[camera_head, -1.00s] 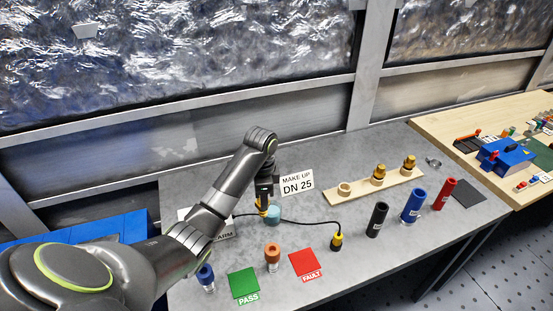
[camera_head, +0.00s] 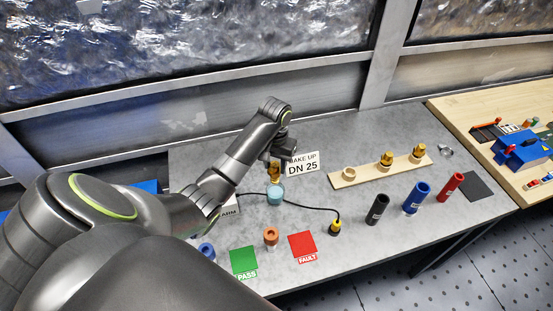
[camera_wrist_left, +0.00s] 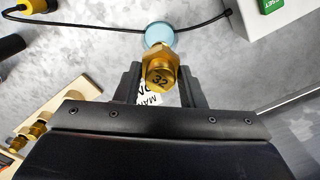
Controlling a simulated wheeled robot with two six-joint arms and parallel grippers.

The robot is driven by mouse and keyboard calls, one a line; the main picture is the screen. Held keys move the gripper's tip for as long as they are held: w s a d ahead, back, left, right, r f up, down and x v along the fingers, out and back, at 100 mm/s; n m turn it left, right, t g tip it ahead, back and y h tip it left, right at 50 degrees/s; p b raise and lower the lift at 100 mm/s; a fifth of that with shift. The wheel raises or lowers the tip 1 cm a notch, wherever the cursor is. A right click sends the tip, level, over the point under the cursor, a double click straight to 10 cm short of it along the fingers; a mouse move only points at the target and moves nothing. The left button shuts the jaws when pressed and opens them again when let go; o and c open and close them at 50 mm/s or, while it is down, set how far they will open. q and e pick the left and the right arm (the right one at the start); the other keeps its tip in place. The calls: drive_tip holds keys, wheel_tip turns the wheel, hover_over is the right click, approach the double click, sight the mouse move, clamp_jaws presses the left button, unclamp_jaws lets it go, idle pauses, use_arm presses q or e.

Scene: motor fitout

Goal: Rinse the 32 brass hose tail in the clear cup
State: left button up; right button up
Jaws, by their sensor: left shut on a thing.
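The brass hose tail (camera_head: 274,172), marked 32 on the end that shows in the left wrist view (camera_wrist_left: 160,75), is held between the fingers of my left gripper (camera_head: 282,160). The clear cup (camera_head: 275,196) looks light blue and stands on the grey bench just below the hose tail. In the left wrist view the cup (camera_wrist_left: 160,32) shows beyond the hose tail, which partly covers it. I cannot tell whether the tail's lower end is inside the cup or just over it. My right gripper is not in view.
A black cable (camera_head: 310,208) passes by the cup to a yellow-black plug (camera_head: 335,227). A wooden rack (camera_head: 365,174) holds brass fittings. Black (camera_head: 377,209), blue (camera_head: 416,197) and red (camera_head: 450,185) cylinders stand right. Green (camera_head: 243,262) and red (camera_head: 302,246) mats lie in front.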

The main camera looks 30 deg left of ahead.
sight(276, 182)
use_arm(q)
drive_tip(key=shift+f, duration=0.4)
drive_tip(key=shift+f+b, duration=0.7)
drive_tip(key=shift+f, duration=0.05)
drive_tip(key=shift+f+b, duration=0.7)
drive_tip(key=shift+b, duration=0.25)
drive_tip(key=shift+f+b, duration=0.85)
drive_tip(key=shift+f, duration=1.75)
